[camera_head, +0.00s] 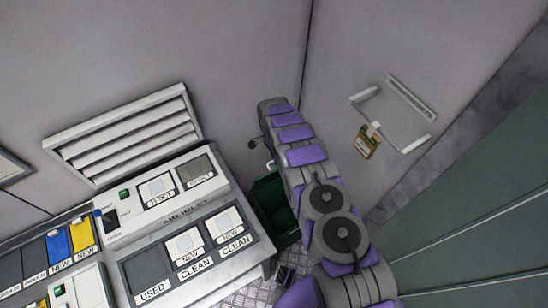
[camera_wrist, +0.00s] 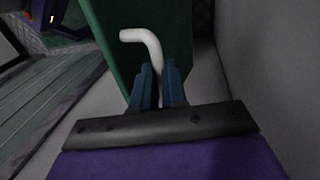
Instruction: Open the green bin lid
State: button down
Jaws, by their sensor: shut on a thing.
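The green bin (camera_head: 268,196) stands on the floor in the corner, right of the white machine, partly hidden behind my arm in the head view. I cannot tell from this angle how far its lid stands open. In the wrist view a green panel (camera_wrist: 112,22) of the bin fills the upper middle. A white bent handle (camera_wrist: 146,38) stands out in front of it. My gripper (camera_wrist: 158,76) has its two blue fingers shut on the lower part of this handle.
A white machine with labelled slots (camera_head: 190,245) stands close left of the bin. A louvred vent (camera_head: 125,135) is on the wall behind it. A wall bracket (camera_head: 410,100) with a small tag (camera_head: 367,141) is at the right. A plain wall (camera_wrist: 275,70) runs close right of my gripper.

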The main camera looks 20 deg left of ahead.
jog(key=shift+s+f, duration=0.1)
jog(key=shift+f, duration=0.1)
jog(key=c, duration=1.3)
grip_release()
jog(key=shift+a+f, duration=0.1)
jog(key=shift+c, duration=0.2)
jog(key=shift+o, duration=0.9)
jog(key=shift+r, duration=0.2)
jog(key=shift+w+r, duration=0.2)
jog(key=shift+r, duration=0.05)
jog(key=w+a+r+p, duration=0.1)
jog(key=w+a+r, duration=0.1)
jog(key=r, duration=1.4)
jog(key=shift+a+r+p, duration=0.35)
jog(key=shift+a+p, duration=0.05)
jog(key=shift+a, duration=0.15)
jog(key=shift+s, duration=0.1)
